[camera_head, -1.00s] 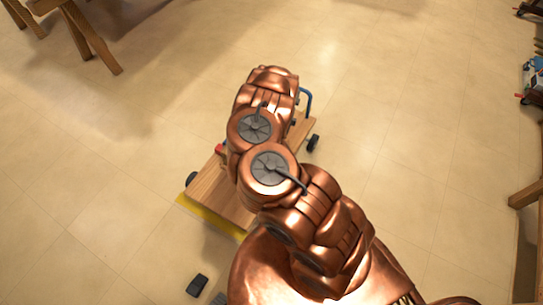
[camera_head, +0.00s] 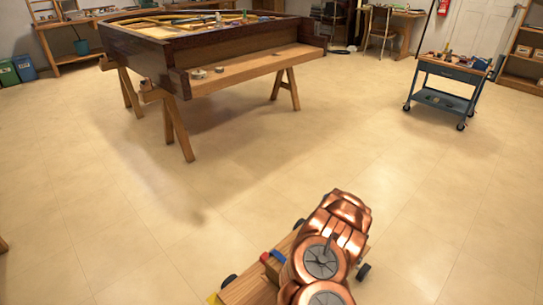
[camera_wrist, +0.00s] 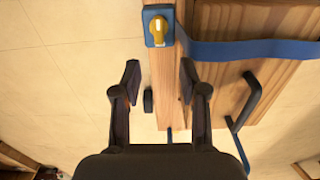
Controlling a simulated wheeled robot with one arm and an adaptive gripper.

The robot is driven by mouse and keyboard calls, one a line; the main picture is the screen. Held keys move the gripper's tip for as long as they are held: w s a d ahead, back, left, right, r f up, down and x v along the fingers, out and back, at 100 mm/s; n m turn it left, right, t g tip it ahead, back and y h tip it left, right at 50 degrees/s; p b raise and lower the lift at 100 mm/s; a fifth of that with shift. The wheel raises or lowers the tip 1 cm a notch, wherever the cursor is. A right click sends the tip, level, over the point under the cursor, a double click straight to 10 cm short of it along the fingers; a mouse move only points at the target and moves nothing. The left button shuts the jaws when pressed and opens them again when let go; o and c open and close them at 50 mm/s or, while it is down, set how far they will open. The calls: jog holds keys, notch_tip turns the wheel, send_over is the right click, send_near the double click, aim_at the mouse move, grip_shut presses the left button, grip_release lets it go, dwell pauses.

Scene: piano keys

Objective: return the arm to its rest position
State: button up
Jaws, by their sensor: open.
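My copper arm (camera_head: 336,240) shows at the lower right of the head view, folded low over a wheeled wooden platform. My gripper is out of sight in that view. In the wrist view my gripper (camera_wrist: 160,75) is open, with two dark fingers apart and nothing between them. Beyond the fingers are a wooden board (camera_wrist: 163,100), a blue bracket with a yellow knob (camera_wrist: 158,26), a blue strap (camera_wrist: 255,48) and a black handle (camera_wrist: 245,102). I cannot tell whether the platform is part of my base.
A dark wooden piano case (camera_head: 235,45) stands on trestles at upper left. A blue wheeled cart (camera_head: 447,88) with items stands at the right. Workbenches and a chair (camera_head: 380,30) line the back. The tiled floor (camera_head: 330,140) between is clear.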

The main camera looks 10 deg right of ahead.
jog(key=w+a+r+n+y, duration=0.1)
jog(key=w+a+r+y, duration=0.15)
jog(key=a+r, duration=0.45)
jog(key=s+a+r+n+g+y, duration=0.1)
jog(key=s+a+r+n, duration=0.15)
jog(key=a+r, duration=0.7)
jog(key=s+a+r+n+y, duration=0.1)
jog(key=a+r+n, duration=0.35)
jog(key=r, duration=0.95)
jog(key=s+d+r+n+h, duration=0.2)
jog(key=s+r+n, duration=0.1)
jog(key=s+r, duration=0.95)
jog(key=s+d+r+g+h, duration=0.1)
jog(key=s+d+r, duration=0.15)
jog(key=s, duration=0.45)
jog(key=s+d+r+h, duration=0.1)
jog(key=s+d, duration=0.2)
jog(key=s, duration=0.3)
jog(key=s+d+r+g+h, duration=0.1)
jog(key=s+d+r, duration=0.15)
jog(key=s, duration=0.45)
notch_tip(320, 180, up, 16)
jog(key=t+p, duration=0.1)
jog(key=p, duration=1.3)
jog(key=shift+w+d+f+p, duration=0.2)
jog(key=shift+d+p, duration=0.1)
jog(key=shift+p, duration=0.1)
